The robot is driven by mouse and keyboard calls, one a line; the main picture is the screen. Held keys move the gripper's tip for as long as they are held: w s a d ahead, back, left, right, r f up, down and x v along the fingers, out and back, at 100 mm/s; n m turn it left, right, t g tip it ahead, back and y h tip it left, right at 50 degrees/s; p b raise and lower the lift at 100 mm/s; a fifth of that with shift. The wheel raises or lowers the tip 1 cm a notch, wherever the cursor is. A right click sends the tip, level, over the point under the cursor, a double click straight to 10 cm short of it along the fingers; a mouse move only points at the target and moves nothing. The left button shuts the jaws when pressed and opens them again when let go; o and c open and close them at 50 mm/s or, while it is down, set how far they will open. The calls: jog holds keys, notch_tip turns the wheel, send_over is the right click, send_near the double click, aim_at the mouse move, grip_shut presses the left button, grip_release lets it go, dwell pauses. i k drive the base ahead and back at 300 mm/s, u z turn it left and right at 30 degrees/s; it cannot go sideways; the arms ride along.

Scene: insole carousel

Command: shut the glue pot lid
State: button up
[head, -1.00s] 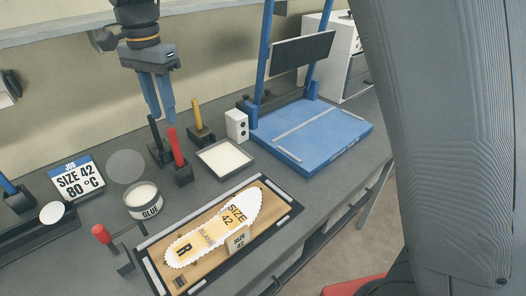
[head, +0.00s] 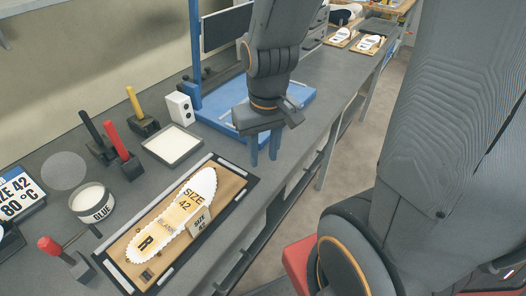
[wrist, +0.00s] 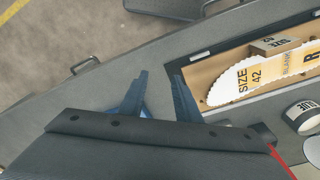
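The glue pot (head: 92,202) stands upright on the bench at the left, white inside with a GLUE label. Its lid (head: 64,170), a round grey disc, is open and tilted up behind the pot. The pot also shows at the right edge of the wrist view (wrist: 303,117). My gripper (head: 264,150) points down near the bench's front edge, well to the right of the pot and beyond the insole board. Its two blue-grey fingers are apart with nothing held between them; they also show in the wrist view (wrist: 161,77).
A framed board (head: 240,190) with a size 42 insole (head: 185,212) lies between pot and gripper. Red (head: 125,160), black and yellow-handled tools stand behind, by a shallow white tray (head: 173,145). Another red-handled tool (head: 65,255) stands before the pot. A blue press (head: 220,112) stands behind the gripper.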

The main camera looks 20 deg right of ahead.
aim_at(64, 170)
jog(key=z, duration=0.55)
jog(key=k, duration=1.25)
jog(key=u, duration=0.25)
jog(key=i, duration=0.75)
jog(key=u, duration=1.15)
jog(key=i, duration=0.2)
jog(key=u, duration=0.6)
jog(key=k, duration=0.1)
jog(key=z, duration=0.05)
